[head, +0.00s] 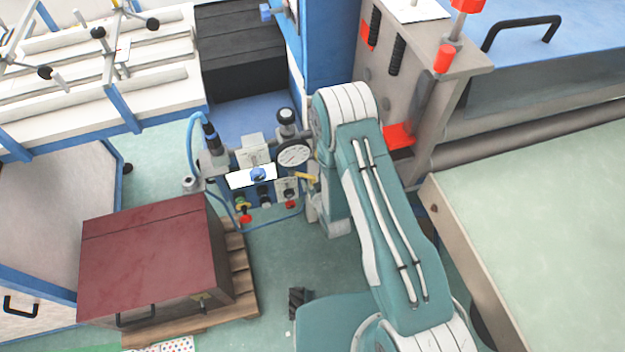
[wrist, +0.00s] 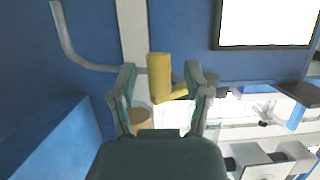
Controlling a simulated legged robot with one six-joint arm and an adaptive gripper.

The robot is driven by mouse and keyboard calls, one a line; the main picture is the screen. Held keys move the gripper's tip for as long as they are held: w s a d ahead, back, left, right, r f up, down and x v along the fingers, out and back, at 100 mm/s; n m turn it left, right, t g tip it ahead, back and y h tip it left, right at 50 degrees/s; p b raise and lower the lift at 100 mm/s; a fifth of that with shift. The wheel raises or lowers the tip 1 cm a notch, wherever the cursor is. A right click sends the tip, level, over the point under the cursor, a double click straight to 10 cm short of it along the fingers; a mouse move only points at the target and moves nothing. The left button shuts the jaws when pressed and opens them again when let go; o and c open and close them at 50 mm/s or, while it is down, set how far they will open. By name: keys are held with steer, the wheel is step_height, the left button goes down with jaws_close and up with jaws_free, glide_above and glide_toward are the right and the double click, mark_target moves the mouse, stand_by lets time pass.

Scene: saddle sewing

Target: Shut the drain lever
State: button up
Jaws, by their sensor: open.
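The drain lever appears to be the yellow handle (wrist: 158,78) in the wrist view, an upright bar with a short bent piece to its right. My gripper (wrist: 161,70) is open, with one finger to the left of the yellow bar and one to its right. A gap shows on both sides, and I see no clear contact. In the head view a small yellow piece (head: 306,178) sticks out below the gauge, beside my arm, and looks like the same lever. My arm hides most of the gripper there.
A pressure gauge (head: 294,152), a blue knob (head: 258,174) and red-handled valves (head: 246,218) sit close left of the arm. A dark red box (head: 150,262) stands on a wooden pallet (head: 240,272). A tan round part (wrist: 139,116) shows low near the left finger.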

steer(key=shift+w+a+f, duration=0.1)
steer(key=shift+w+f, duration=0.05)
steer(key=shift+w, duration=0.1)
jaws_close()
